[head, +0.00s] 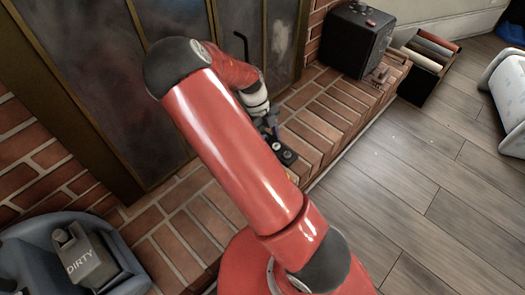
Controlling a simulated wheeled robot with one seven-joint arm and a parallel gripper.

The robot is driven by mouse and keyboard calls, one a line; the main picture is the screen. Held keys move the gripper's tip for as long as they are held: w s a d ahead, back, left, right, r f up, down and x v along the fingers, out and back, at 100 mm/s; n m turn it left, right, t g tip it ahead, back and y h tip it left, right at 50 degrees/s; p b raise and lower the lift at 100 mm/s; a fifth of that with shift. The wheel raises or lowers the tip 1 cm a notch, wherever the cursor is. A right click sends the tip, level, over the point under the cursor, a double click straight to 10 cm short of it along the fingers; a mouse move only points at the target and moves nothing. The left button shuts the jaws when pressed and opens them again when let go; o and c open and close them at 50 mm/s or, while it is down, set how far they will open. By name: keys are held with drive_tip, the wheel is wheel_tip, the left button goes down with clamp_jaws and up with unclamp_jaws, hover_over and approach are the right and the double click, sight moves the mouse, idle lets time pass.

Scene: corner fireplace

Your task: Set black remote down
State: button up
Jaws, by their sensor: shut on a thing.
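A black remote (283,154) shows just beyond my red arm, close over the brick hearth ledge. My gripper (270,135) is mostly hidden behind the arm, with only a small part showing at the remote's upper end. It is shut on the remote. I cannot tell whether the remote's lower end touches the bricks. The brick hearth (325,112) runs from lower left to upper right below the fireplace doors.
A black box-shaped speaker (355,40) stands on the hearth's far end. An open black box with rolls (425,65) is on the wood floor. A blue-grey bin (125,262) with a "DIRTY" item (88,262) is lower left. Bricks right of the remote are clear.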

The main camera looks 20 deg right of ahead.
wheel_tip(320, 180, down, 8)
drive_tip(key=shift+r+b, duration=0.25)
drive_tip(key=shift+b, duration=0.25)
drive_tip(key=shift+f, duration=0.1)
drive_tip(key=o, duration=1.1)
drive_tip(key=shift+o, duration=0.2)
drive_tip(key=shift+p+v, duration=0.6)
drive_tip(key=shift+v, duration=3.25)
